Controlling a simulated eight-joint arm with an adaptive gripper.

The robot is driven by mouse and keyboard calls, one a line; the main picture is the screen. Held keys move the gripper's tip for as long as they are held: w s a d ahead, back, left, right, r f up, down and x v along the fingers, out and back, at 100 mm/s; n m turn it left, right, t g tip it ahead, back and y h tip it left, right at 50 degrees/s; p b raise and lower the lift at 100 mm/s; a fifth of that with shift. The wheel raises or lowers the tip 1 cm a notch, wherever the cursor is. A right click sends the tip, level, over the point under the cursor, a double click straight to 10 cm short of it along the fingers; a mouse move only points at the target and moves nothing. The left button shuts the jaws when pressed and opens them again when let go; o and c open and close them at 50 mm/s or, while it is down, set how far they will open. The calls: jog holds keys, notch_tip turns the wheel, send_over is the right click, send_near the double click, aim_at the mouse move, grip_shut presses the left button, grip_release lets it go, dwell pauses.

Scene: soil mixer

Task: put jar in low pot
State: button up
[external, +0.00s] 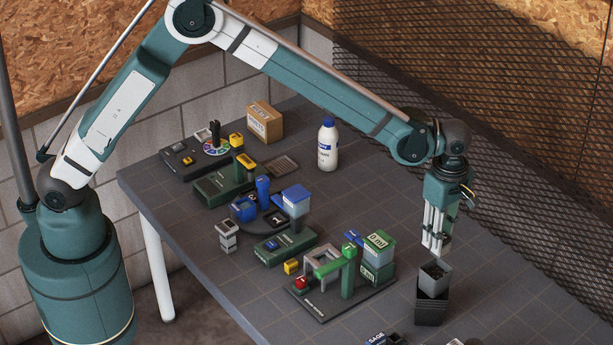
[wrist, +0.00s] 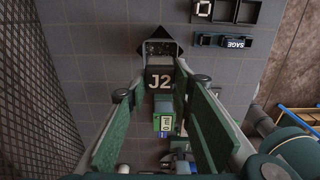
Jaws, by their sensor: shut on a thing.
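The jar (external: 435,279) is a grey, square-sided container with dark soil inside. My gripper (external: 437,250) is above it, fingers pointing down. In the wrist view, my gripper (wrist: 160,72) is shut on the jar's dark face marked J2 (wrist: 159,79), and the soil shows just beyond it. The low pot (external: 431,312) is black and square. The jar is upright, with its lower part hidden by the pot's rim in the external view. In the wrist view, dark pot corners (wrist: 143,46) show around the jar. I cannot tell whether the jar touches the pot's floor.
A white bottle (external: 328,145) and other stations stand farther back. A mesh wall (external: 480,130) borders the table.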

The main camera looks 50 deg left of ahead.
jog(key=shift+f, duration=1.75)
jog(key=shift+f, duration=1.9)
jog(key=shift+f, duration=0.15)
jog(key=o, duration=0.9)
notch_tip(320, 180, up, 12)
jog(key=shift+r, duration=0.2)
